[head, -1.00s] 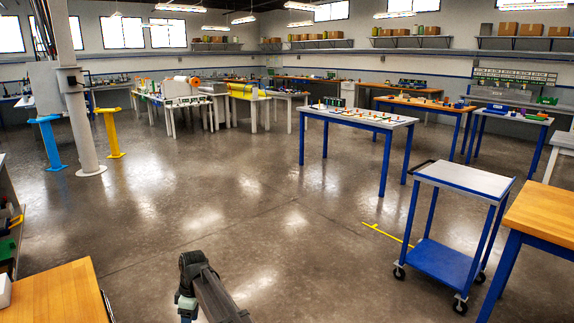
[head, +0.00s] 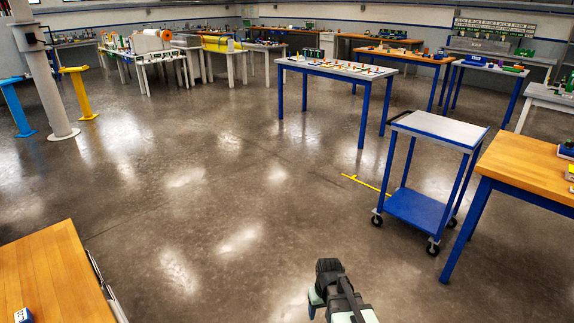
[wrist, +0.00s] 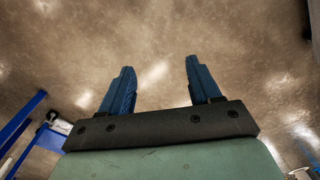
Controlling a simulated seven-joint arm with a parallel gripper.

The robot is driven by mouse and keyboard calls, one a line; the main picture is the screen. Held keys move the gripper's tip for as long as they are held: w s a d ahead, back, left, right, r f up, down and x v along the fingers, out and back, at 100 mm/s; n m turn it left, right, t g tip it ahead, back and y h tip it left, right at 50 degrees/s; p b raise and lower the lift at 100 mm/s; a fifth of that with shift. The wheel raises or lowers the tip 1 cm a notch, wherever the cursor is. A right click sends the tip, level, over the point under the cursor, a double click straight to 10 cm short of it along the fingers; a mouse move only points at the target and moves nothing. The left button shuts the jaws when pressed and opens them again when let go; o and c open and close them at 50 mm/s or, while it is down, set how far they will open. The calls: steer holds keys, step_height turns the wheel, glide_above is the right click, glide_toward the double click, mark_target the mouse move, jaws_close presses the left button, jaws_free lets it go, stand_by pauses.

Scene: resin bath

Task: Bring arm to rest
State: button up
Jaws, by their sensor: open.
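My gripper shows in the wrist view (wrist: 160,88) with its two blue fingers spread apart and nothing between them. Behind the fingers only bare grey floor shows. In the head view part of my arm (head: 338,290) stands at the bottom, right of the middle, over open floor. The fingers cannot be made out in the head view.
A blue cart (head: 439,131) with a grey top stands at right, beside a wooden-topped bench (head: 520,172). Another wooden bench (head: 45,270) is at lower left. A white-topped blue table (head: 338,70) stands farther back. The middle floor (head: 210,190) is clear.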

steer(key=s+d+m, duration=0.2)
steer(key=s+d, duration=0.2)
steer(key=d, duration=0.2)
steer(key=s+f+g, duration=0.3)
steer(key=s+f, duration=0.7)
steer(key=s, duration=0.4)
steer(key=s+f+g, duration=0.3)
steer(key=s+f, duration=0.8)
steer(key=s, duration=0.4)
steer(key=shift+s+a+f+g, duration=0.2)
steer(key=shift+s+f+g, duration=0.1)
steer(key=shift+g, duration=0.1)
steer(key=shift+r, duration=0.1)
